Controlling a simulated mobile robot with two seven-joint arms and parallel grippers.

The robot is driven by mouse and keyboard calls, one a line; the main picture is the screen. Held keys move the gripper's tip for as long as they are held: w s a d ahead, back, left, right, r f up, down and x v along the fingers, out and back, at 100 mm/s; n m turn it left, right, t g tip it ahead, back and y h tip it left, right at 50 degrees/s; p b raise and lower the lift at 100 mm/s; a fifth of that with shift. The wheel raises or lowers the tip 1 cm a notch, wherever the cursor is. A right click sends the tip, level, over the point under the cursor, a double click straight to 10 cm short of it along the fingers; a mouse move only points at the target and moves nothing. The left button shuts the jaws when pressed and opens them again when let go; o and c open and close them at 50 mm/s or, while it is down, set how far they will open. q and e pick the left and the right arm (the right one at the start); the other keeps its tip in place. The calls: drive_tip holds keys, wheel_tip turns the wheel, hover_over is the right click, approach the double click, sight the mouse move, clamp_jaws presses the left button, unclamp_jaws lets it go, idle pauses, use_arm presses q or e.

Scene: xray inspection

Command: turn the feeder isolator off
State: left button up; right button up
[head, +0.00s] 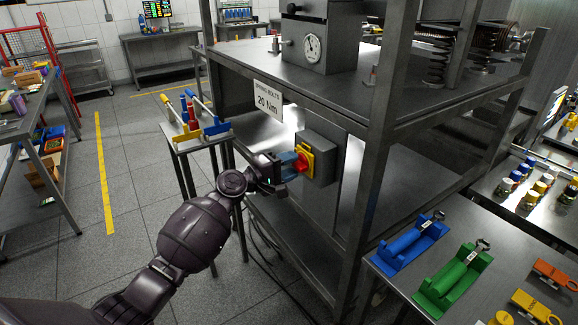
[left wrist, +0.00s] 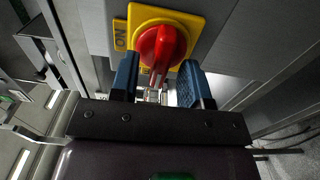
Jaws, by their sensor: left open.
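The feeder isolator is a grey box (head: 318,150) with a yellow plate (head: 308,161) and a red rotary handle (head: 300,164), mounted under the bench shelf. In the left wrist view the red handle (left wrist: 160,52) sits in front of the yellow plate (left wrist: 190,22), whose tab at the left reads "ON". My left gripper (head: 290,164) is at the front of the isolator. Its two blue fingers (left wrist: 158,80) are open, one on each side below the handle. I cannot tell whether they touch it. My right gripper is not in view.
The metal bench frame has a post (head: 375,150) right of the isolator. A sign reading "20 Nm" (head: 267,100) hangs from its upper shelf. A small stand (head: 205,143) with coloured tools is left. Blue (head: 408,243) and green (head: 455,282) holders sit on the right table.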

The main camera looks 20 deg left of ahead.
use_arm(q)
drive_tip(key=b+v, duration=0.1)
drive_tip(key=v, duration=0.9)
drive_tip(key=shift+s+a, duration=0.25)
drive_tip(key=shift+s, duration=0.05)
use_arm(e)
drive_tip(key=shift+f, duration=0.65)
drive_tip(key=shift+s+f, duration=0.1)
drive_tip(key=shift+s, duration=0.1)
